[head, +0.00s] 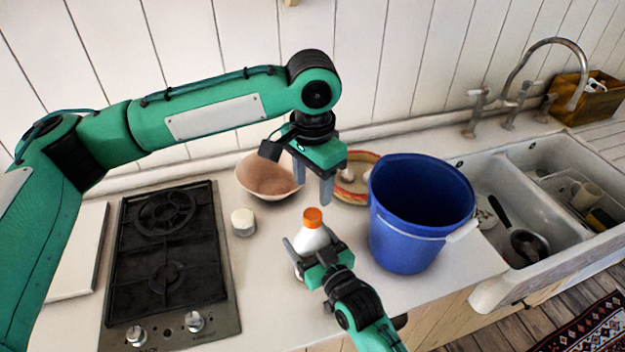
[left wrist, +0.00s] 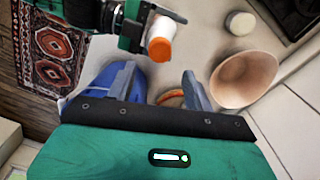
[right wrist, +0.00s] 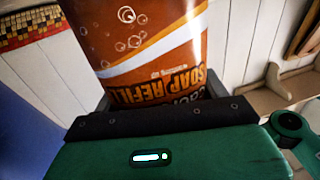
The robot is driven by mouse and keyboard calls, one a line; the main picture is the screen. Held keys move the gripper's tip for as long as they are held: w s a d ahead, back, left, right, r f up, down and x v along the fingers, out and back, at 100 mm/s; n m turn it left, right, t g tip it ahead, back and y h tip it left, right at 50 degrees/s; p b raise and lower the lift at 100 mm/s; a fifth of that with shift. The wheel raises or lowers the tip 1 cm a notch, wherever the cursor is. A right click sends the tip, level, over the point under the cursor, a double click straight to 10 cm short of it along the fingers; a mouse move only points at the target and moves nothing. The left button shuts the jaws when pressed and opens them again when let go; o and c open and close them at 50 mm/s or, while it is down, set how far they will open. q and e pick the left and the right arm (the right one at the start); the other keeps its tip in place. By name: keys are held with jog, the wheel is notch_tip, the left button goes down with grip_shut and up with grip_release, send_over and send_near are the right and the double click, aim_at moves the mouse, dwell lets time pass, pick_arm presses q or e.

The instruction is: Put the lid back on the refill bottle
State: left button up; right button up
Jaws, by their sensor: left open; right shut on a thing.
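The refill bottle (head: 310,240) is white with an orange lid (head: 313,217) on its top, and it stands about upright on or just above the counter. Its orange and white "soap refill" label (right wrist: 150,50) fills the right wrist view. My right gripper (head: 311,255) is shut on the bottle's body from the front. My left gripper (head: 313,186) is open and empty, fingers pointing down, above and just behind the lid. In the left wrist view the lid (left wrist: 160,49) is beyond the fingers, apart from them. Whether the lid is tightened cannot be told.
A blue bucket (head: 405,240) stands close on the right. A pinkish bowl (head: 267,178) and a patterned plate (head: 355,185) are behind, partly hidden by my left gripper. A small white-topped jar (head: 243,221) and a gas hob (head: 165,265) are to the left. The sink (head: 490,265) is far right.

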aim_at(312, 214)
pick_arm(q)
jog(key=shift+f, duration=4)
jog(key=c, duration=1)
jog(key=o, duration=1.2)
jog(key=shift+c, duration=0.2)
jog(key=shift+r, duration=0.1)
